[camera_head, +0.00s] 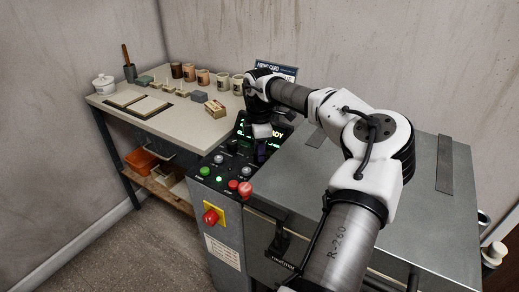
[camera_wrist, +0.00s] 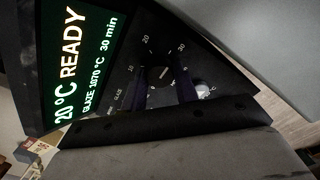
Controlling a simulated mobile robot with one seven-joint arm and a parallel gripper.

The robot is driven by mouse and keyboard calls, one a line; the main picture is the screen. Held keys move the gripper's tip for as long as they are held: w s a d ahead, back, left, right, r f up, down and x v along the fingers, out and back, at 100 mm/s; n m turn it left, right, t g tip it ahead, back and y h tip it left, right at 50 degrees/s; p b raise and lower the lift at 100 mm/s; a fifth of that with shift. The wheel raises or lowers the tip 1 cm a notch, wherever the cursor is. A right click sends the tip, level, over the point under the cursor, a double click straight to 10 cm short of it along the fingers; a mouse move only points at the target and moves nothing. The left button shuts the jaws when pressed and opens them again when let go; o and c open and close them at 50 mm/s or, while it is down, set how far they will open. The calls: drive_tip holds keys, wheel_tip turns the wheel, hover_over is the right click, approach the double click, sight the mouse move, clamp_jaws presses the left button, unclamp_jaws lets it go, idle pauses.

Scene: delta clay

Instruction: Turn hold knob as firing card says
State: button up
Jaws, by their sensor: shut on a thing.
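The hold knob (camera_wrist: 163,73) is a small dark knob on the black control panel, with 10, 20 and 30 marked around it. My gripper (camera_wrist: 162,88) is shut on it, one dark finger at each side. I cannot make out its pointer. In the head view my gripper (camera_head: 261,150) reaches down to the panel and hides the knob. The lit display (camera_wrist: 80,70) reads 20 °C READY and GLAZE 1070 °C 30 min. The firing card (camera_head: 276,71) stands behind my arm, partly hidden, its text too small to read.
Other knobs and buttons (camera_head: 219,158) sit close by on the panel, with a red button (camera_head: 245,189) near its front. A red switch on a yellow plate (camera_head: 211,216) is below. The kiln's grey top (camera_head: 415,210) lies right. The worktable (camera_head: 190,128) holds pots and tiles.

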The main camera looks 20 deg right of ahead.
drive_tip(key=o, duration=1)
drive_tip(key=shift+c, duration=0.2)
wheel_tip(320, 180, up, 14)
drive_tip(key=shift+b, duration=0.35)
drive_tip(key=shift+f, duration=0.15)
